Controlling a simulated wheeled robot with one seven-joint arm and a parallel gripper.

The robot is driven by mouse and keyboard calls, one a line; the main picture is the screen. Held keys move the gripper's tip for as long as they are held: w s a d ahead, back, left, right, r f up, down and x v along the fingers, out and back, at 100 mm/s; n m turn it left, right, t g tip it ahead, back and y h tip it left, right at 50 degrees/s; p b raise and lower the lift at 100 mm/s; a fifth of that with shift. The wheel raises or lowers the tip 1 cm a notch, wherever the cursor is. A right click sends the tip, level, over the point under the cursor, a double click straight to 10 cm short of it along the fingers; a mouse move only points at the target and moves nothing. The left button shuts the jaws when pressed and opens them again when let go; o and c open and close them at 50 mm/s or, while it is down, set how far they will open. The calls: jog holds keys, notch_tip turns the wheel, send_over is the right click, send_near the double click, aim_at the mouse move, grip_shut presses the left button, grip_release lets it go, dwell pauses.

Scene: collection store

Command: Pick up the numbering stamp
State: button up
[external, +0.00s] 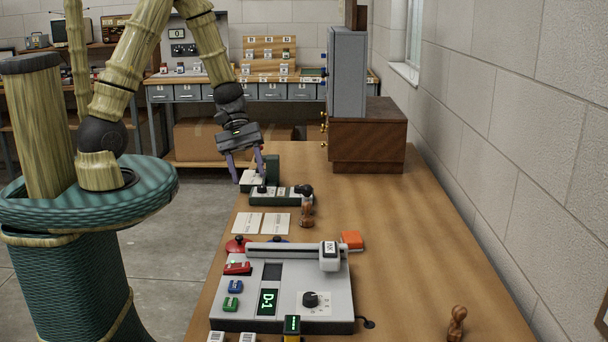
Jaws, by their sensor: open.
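I cannot tell for sure which item is the numbering stamp. A small stamp-like piece with a brown body and dark top (306,212) stands upright on the wooden table, at the right end of a low green holder (262,199). A wooden-handled stamp (456,322) stands alone near the table's front right. My gripper (249,177) points down, its two purple fingers apart. It is over the far left part of the table, by a green-and-white box (262,178) and the holder's left end. I see nothing held between the fingers.
A grey cabinet on a brown box (368,150) stands at the back right. The table's right middle is clear.

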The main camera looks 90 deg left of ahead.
jog(key=w+a+f+n+t+b, duration=0.2)
jog(key=a+f+n+t+b, duration=0.4)
jog(key=a+f+n, duration=0.4)
jog(key=n+t+y+b, duration=0.3)
jog(key=n+t+y, duration=0.1)
jog(key=n+y, duration=0.15)
send_near(305, 200)
jog(key=shift+h, duration=0.45)
jog(key=v, duration=0.2)
jog(key=a+v, duration=0.1)
jog(key=v, duration=0.2)
jog(key=shift+f, duration=0.1)
jog(key=x, duration=1.2)
jog(key=shift+w, duration=0.1)
